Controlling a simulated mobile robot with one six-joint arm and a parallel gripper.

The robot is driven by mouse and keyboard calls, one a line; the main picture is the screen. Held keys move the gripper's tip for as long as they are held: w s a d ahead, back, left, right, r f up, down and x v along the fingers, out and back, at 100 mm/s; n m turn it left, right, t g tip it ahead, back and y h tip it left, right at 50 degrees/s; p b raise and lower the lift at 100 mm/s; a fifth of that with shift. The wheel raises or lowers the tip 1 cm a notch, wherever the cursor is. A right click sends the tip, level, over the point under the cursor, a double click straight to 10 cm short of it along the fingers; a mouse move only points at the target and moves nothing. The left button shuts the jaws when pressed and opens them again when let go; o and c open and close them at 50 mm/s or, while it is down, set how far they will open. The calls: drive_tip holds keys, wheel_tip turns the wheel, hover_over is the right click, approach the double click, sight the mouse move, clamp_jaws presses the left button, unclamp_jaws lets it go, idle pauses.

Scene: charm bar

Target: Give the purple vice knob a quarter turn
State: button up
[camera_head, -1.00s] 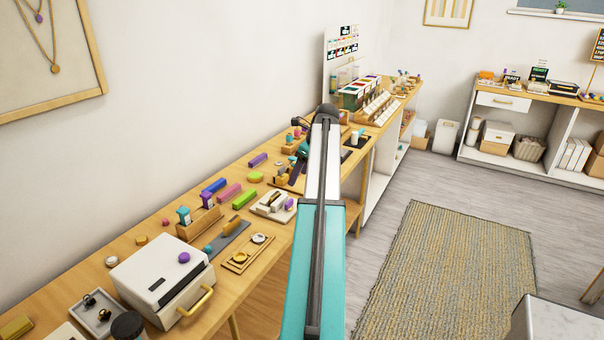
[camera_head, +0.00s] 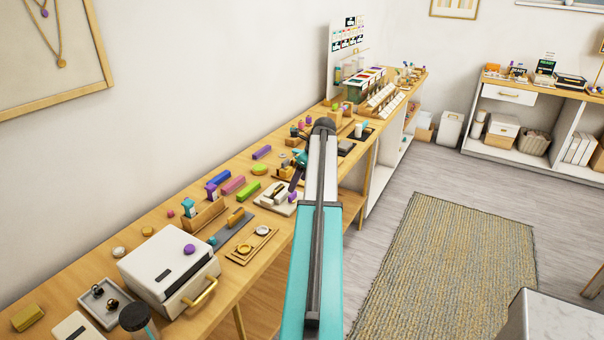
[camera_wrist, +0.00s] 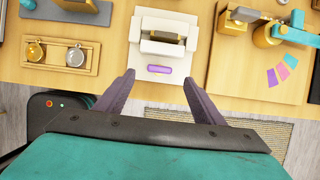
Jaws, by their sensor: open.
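The vice (camera_wrist: 164,38) is a cream block with a darker bar across its jaws, near the front edge of the bench. Its purple knob (camera_wrist: 159,69) is a flat oblong on the side facing me in the wrist view. In the head view the vice (camera_head: 270,202) and knob (camera_head: 293,197) sit just by my gripper's end. My gripper (camera_wrist: 158,77) is open and empty, its two dark purple fingers on either side of the knob in the picture. I cannot tell whether they are level with it. Their tips show small in the head view (camera_head: 294,184).
Left of the vice, a wooden tray (camera_wrist: 98,56) holds two round pieces. On the right, a wooden board (camera_wrist: 238,83) bears a teal and gold tool. A white press with a gold handle (camera_head: 202,300) stands nearer on the bench.

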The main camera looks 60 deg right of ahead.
sight(294, 194)
drive_tip(key=shift+p+x, duration=0.75)
drive_tip(key=shift+x, duration=2.55)
